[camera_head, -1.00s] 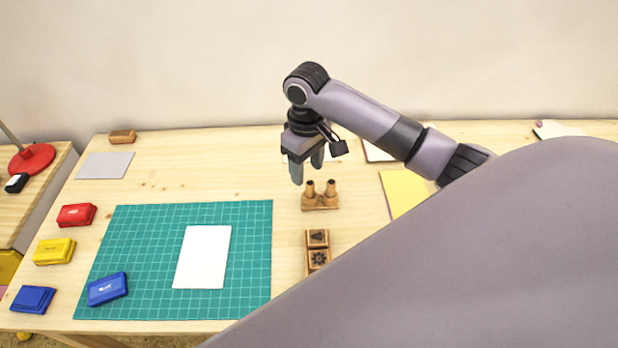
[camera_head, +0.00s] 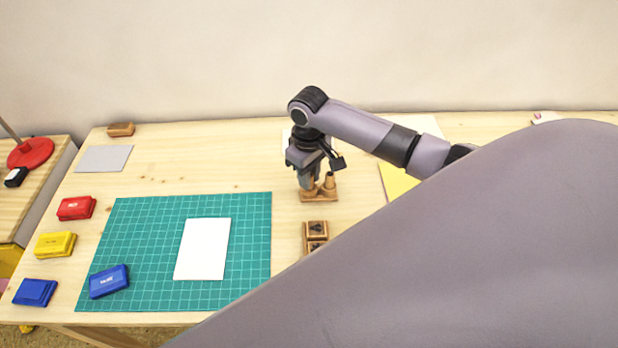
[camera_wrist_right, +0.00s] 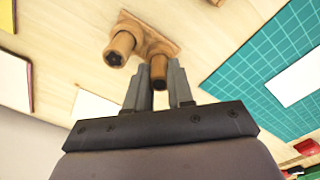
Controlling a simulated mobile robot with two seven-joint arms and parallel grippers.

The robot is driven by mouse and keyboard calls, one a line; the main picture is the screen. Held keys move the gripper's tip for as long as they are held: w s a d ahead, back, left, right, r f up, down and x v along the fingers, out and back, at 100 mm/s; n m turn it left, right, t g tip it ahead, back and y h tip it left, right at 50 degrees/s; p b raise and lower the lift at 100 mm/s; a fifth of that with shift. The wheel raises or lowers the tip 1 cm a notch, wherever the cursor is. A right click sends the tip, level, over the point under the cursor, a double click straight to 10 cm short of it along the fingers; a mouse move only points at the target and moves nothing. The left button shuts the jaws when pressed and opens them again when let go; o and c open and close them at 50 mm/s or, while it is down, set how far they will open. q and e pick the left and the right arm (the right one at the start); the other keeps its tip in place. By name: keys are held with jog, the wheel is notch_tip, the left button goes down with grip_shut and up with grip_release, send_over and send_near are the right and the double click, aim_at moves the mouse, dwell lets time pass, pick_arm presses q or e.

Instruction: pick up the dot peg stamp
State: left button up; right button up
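Two wooden peg stamps stand upright in a small wooden holder (camera_head: 320,197); I cannot tell which has the dot. My right gripper (camera_head: 308,181) is low over the left peg in the head view, partly hiding it. The other peg (camera_head: 330,182) stands just to its right. In the right wrist view, the gripper (camera_wrist_right: 160,85) is open, its two fingers on either side of one peg (camera_wrist_right: 159,70). Contact is not visible. The other peg (camera_wrist_right: 120,48), with a dark star-like mark on its end, stands outside the fingers. My left gripper is not in view.
Wooden block stamps (camera_head: 316,229) sit in front of the holder. A green cutting mat (camera_head: 140,235) with white paper (camera_head: 203,250) and a blue inkpad (camera_head: 109,282) lies to the left. Red (camera_head: 76,208), yellow (camera_head: 55,245) and blue (camera_head: 35,292) inkpads line the left edge.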

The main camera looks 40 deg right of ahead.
grip_shut()
jog(key=shift+r, duration=0.1)
notch_tip(320, 180, up, 20)
dwell(0.3)
